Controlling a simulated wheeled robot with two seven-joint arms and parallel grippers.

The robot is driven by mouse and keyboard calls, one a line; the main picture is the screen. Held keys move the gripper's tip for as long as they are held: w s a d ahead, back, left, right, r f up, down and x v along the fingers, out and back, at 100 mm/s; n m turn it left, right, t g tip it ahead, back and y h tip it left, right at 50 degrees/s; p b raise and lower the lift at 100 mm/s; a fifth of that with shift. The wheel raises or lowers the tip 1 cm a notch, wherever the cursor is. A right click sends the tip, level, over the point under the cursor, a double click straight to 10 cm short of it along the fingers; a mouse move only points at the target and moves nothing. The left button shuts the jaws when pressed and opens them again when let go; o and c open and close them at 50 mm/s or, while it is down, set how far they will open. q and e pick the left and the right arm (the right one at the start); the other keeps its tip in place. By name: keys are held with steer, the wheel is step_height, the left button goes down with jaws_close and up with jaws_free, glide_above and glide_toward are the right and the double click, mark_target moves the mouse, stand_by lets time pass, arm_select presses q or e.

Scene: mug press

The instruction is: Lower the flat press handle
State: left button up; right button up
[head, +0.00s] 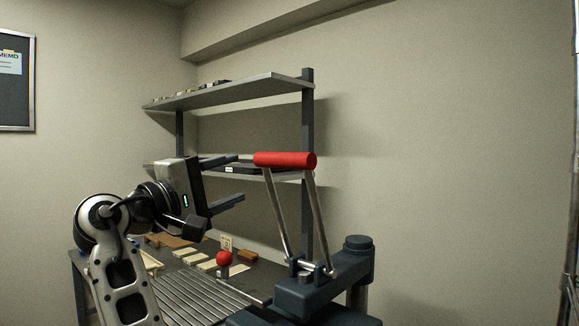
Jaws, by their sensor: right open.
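The press handle is a red bar (285,160) on two metal rods, raised high above the dark blue press body (320,285). The rods stand nearly upright and lean a little to the left. My right gripper (240,178) is just left of the red bar, with its fingers pointing right toward it. The fingers are apart and nothing is between them. In the picture a small gap shows between the upper fingertip and the bar's left end; the depth between them is hard to tell. My left gripper is not in view.
A workbench (190,295) with a ribbed surface, pale flat pieces and a red ball knob (224,258) lies below. A shelf unit (240,90) stands behind the press. The space right of the press is clear up to the wall.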

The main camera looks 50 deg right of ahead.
steer(key=d+r+p, duration=0.3)
steer(key=d, duration=1.2)
steer(key=shift+w+d+r, duration=0.2)
steer(key=shift+w+d, duration=0.05)
steer(key=shift+d, duration=0.05)
steer(key=shift+f, duration=0.1)
jaws_close()
